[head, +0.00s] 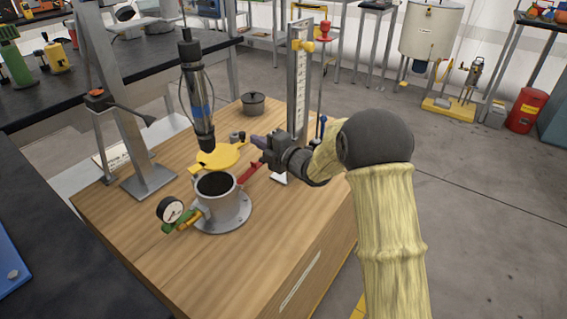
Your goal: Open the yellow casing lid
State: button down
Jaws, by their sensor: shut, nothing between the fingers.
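The yellow casing lid (218,157) is a flat disc with small tabs. It sits just behind the grey metal casing (224,211), clear of the casing's round mouth, whose dark inside shows. Whether a hinge joins the two is too small to tell. My gripper (258,141) reaches in from the right, its purple-grey fingertips shut and empty close to the lid's right tab. Whether they touch the tab cannot be told.
A pressure gauge (171,209) and valve stand on the casing's left. A hanging cylinder tool (198,105) is above the lid. A red handle (251,172) lies right of the casing. A dark pot (253,104) is at the back. The wooden table's front (235,270) is clear.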

jog(key=p+v, duration=0.2)
jog(key=v, duration=1.4)
jog(key=shift+s+d, duration=0.2)
jog(key=shift+d, duration=0.1)
